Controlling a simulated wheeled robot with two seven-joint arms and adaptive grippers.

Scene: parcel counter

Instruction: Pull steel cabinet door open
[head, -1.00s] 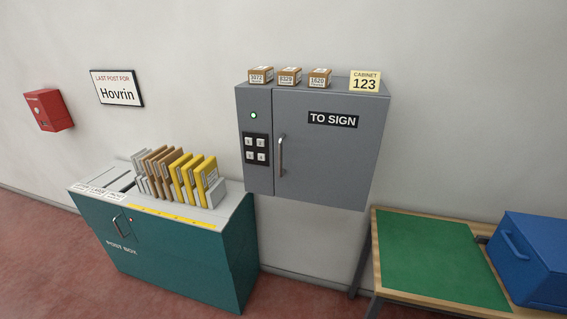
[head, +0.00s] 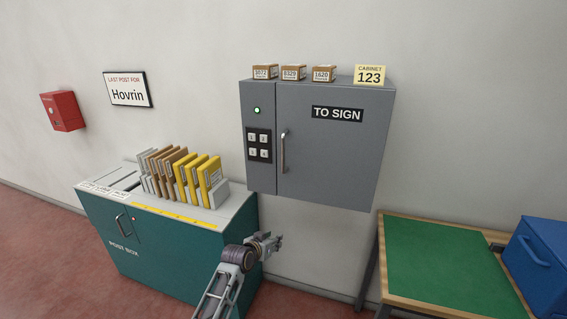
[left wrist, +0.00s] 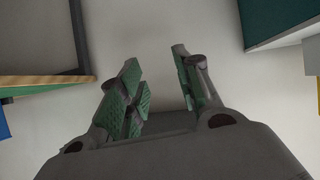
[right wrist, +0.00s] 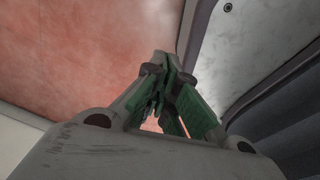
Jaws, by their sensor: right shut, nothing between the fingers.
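The grey steel cabinet (head: 350,160) hangs on the wall in the head view, its door flush and closed. A vertical bar handle (head: 283,152) sits at the door's left edge, beside a keypad (head: 258,145) and a small lit green-white lamp (head: 257,111). My left gripper (head: 278,243) is below the cabinet, well apart from the handle. In the left wrist view its fingers (left wrist: 157,62) are spread with nothing between them. My right gripper is outside the head view; in the right wrist view its fingers (right wrist: 163,65) are together and empty, above reddish floor.
A teal post box (head: 180,250) with upright folders (head: 185,175) stands left of the cabinet. A green-topped table (head: 440,260) with a blue box (head: 540,262) stands at the lower right. Small cartons (head: 293,73) and a yellow sign (head: 369,75) top the cabinet. Wall in front of the door is clear.

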